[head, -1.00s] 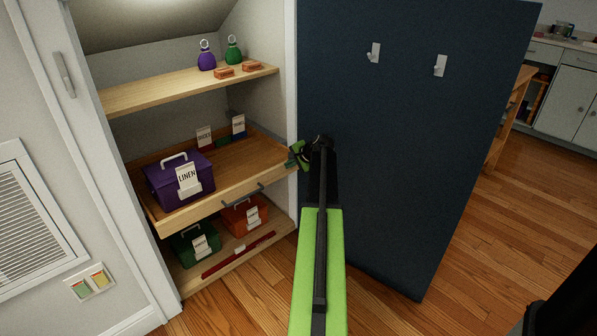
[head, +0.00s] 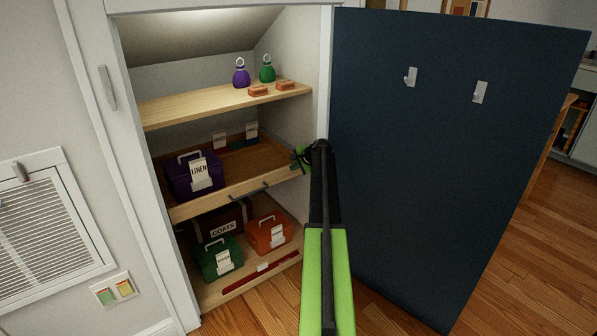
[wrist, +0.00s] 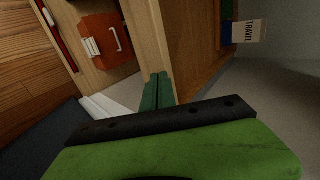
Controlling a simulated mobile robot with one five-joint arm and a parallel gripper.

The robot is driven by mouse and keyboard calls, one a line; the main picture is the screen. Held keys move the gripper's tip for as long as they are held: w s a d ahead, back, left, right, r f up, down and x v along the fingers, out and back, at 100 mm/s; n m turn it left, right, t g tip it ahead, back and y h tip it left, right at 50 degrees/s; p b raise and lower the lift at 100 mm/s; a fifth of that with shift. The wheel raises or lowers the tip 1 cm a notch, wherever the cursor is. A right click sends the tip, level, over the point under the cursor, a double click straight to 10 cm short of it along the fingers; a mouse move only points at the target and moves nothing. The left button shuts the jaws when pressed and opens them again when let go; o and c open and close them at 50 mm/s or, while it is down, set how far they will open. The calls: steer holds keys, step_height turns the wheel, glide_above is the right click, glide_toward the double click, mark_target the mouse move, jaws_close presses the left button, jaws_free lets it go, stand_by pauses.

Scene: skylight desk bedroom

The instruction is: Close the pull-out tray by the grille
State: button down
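The pull-out tray (head: 210,203) is the wooden middle level of the open closet, with a dark bar handle on its front. It stands out a little over the lower shelf. It bears a purple box labelled LINEN (head: 193,177) and small tagged items at the back. The grille (head: 45,220) is on the wall left of the closet. My gripper (head: 301,158) is at the right end of the tray front. In the wrist view, its green fingers (wrist: 158,77) lie together at the wooden tray front (wrist: 149,40), with nothing seen between them. Exact contact is unclear.
The dark blue door (head: 430,170) stands open right of my arm. Below the tray are a green box (head: 215,258), an orange box (head: 268,234), a COATS box (head: 222,229) and a red bar (head: 262,272). The upper shelf (head: 190,106) holds small weights. Wood floor is clear at right.

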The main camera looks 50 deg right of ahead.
steer(key=shift+w+d+r, duration=0.15)
steer(key=shift+w, duration=0.65)
steer(key=shift+w, duration=0.15)
steer(key=s+a+r+p, duration=0.2)
steer(key=s+r+p, duration=0.4)
steer(key=s, duration=0.6)
steer(key=shift+a+r+p, duration=0.3)
steer(key=shift+p, duration=0.2)
